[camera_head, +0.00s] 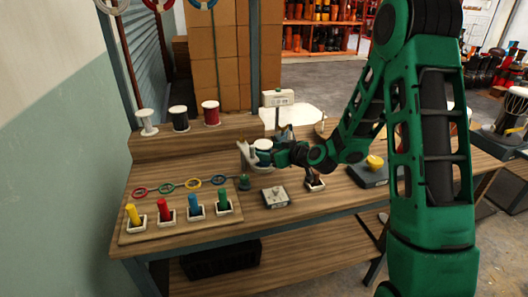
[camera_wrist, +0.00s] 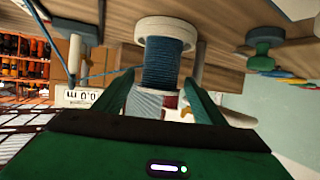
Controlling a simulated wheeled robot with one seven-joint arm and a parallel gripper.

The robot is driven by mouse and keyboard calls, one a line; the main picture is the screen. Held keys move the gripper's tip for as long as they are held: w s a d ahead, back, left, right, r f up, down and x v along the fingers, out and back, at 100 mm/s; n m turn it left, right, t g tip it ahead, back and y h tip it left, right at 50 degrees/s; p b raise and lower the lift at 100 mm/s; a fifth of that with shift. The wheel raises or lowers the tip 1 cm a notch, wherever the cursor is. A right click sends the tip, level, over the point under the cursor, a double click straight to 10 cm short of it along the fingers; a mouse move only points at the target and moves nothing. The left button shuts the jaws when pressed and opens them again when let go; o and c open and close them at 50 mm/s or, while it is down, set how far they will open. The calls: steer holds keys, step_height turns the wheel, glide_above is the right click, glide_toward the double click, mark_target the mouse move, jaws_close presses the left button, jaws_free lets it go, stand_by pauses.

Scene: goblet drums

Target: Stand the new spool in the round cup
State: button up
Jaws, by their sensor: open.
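A spool wound with blue thread (camera_wrist: 165,65) stands between the fingers of my gripper (camera_wrist: 160,110) in the wrist view, which shows the table upside down. The fingers are open on either side of it. A thick round white piece (camera_wrist: 166,28) is at its table end; I cannot tell whether this is its flange or the round cup. In the head view, my gripper (camera_head: 250,152) is low over the middle of the table, and the blue-and-white spool (camera_head: 263,144) is partly hidden by it. A blue thread runs from the spool to a pale post (camera_wrist: 75,58).
White, black and red spools (camera_head: 211,113) stand on the raised back shelf. Colored pegs in square cups (camera_head: 195,211) and rings are at front left. A green knobbed piece (camera_head: 244,183), a small box (camera_head: 275,197) and a display (camera_head: 278,97) are close to the gripper.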

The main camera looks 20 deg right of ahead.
steer(key=s+d+r+m+g+h, duration=0.1)
steer(key=s+d+r+m+g, duration=0.1)
steer(key=s, duration=1.3)
steer(key=s+d+r+m+g+h, duration=0.2)
steer(key=s+d+m+g, duration=0.3)
steer(key=s+d, duration=0.4)
steer(key=s+d+r+m+g+h, duration=0.1)
steer(key=s+d+r+m+g, duration=0.2)
steer(key=s, duration=2)
steer(key=d+r+g, duration=0.1)
steer(key=d+g, duration=0.1)
steer(key=shift+d+r+m+g+h, duration=0.15)
steer(key=shift+d+m+g+h, duration=0.1)
steer(key=shift+m+g+h, duration=0.15)
steer(key=shift+w+f, duration=0.25)
steer(key=shift+w, duration=0.35)
